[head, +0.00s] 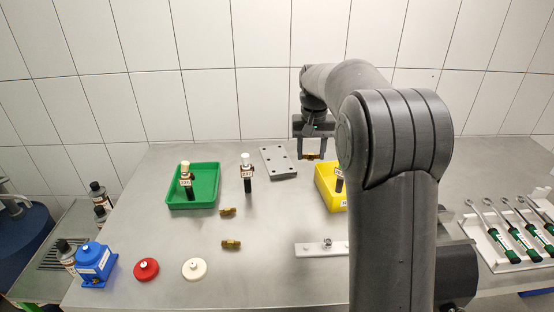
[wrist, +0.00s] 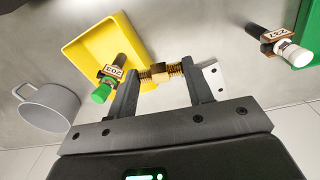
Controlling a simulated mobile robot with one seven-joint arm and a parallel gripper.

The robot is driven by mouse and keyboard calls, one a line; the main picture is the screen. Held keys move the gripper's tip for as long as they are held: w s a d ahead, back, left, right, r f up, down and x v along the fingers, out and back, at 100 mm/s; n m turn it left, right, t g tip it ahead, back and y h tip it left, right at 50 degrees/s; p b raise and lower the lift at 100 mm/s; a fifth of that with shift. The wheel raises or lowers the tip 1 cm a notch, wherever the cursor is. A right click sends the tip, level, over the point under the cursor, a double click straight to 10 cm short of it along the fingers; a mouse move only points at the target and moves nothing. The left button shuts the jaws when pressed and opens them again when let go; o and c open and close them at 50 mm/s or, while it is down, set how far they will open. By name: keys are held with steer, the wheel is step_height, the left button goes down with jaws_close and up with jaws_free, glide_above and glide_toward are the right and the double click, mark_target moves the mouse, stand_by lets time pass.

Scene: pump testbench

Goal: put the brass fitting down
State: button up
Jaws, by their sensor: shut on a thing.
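My gripper (head: 312,153) is shut on a brass fitting (head: 312,157) and holds it raised, at the back of the bench between the grey plate and the yellow tray. In the wrist view the brass fitting (wrist: 159,73) lies crosswise between the two fingers of my gripper (wrist: 161,78), with its threaded ends toward the fingers. Two more brass fittings lie on the bench, one (head: 228,212) in the middle and one (head: 231,245) nearer the front.
A yellow tray (head: 326,193) holds a green-capped labelled item (wrist: 106,84). A green tray (head: 207,204) holds another. A white-capped one (head: 247,172) stands near a grey drilled plate (head: 278,162). A grey mug (wrist: 48,108) shows in the wrist view. The bench middle has free room.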

steer(key=w+d+f, duration=0.2)
steer(key=w, duration=0.7)
glide_above(278, 168)
step_height(278, 168, down, 8)
steer(key=shift+r, duration=0.15)
steer(key=shift+f, duration=2.05)
steer(key=shift+f, duration=0.2)
steer(key=o, duration=1)
